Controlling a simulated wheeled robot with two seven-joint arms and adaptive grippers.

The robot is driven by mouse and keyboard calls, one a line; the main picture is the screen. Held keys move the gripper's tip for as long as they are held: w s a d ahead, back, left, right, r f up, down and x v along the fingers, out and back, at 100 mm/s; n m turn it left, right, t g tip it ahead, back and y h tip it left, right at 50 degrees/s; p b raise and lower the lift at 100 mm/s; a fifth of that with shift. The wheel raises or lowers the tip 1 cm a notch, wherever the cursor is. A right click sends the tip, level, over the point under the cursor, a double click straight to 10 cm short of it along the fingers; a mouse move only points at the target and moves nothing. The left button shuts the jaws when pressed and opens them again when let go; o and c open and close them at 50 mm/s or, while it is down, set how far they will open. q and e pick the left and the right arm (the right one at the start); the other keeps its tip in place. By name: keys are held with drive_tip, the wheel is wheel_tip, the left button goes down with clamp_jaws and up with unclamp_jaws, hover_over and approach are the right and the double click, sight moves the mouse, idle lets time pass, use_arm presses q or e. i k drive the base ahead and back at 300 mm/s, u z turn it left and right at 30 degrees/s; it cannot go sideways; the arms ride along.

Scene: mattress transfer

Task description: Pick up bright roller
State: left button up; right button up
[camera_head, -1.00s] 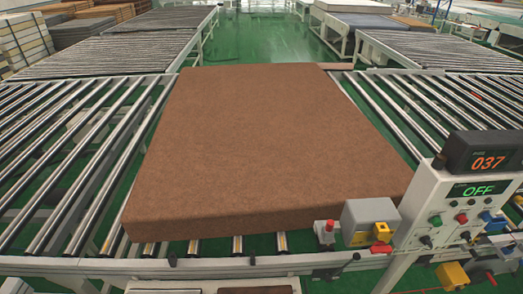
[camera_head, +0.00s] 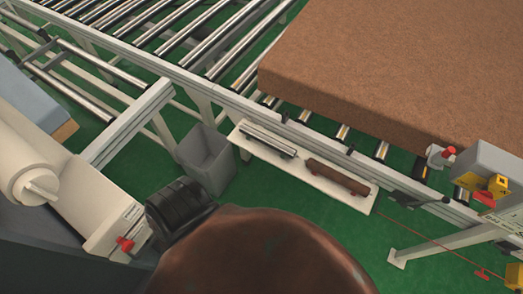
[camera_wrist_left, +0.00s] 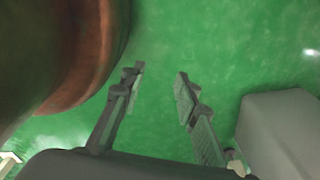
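The bright roller (camera_head: 267,139) is a short, shiny silver cylinder. It lies near the left end of a narrow white shelf (camera_head: 300,168) along the side of the conveyor frame, in the head view. A brown, dull roller (camera_head: 338,177) lies to its right on the same shelf. My left gripper (camera_wrist_left: 160,77) shows in the left wrist view with its two fingers apart and nothing between them, above green floor. No roller shows in that wrist view. I cannot make out the left gripper's fingers in the head view. My right gripper is not in view.
A grey bin (camera_head: 205,158) stands left of the shelf; a grey box-like shape (camera_wrist_left: 280,130) is close right of the left fingers. A large copper-brown rounded shape (camera_head: 265,255) fills the bottom of the head view. The brown mattress (camera_head: 400,60) lies on the conveyor.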

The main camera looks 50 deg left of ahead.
sight(276, 145)
drive_tip(key=u, duration=0.75)
drive_tip(key=i, duration=0.3)
drive_tip(key=u, duration=0.3)
drive_tip(key=k, duration=1.2)
drive_tip(key=z, duration=0.7)
drive_tip(key=i, duration=0.45)
drive_tip(key=u, duration=0.35)
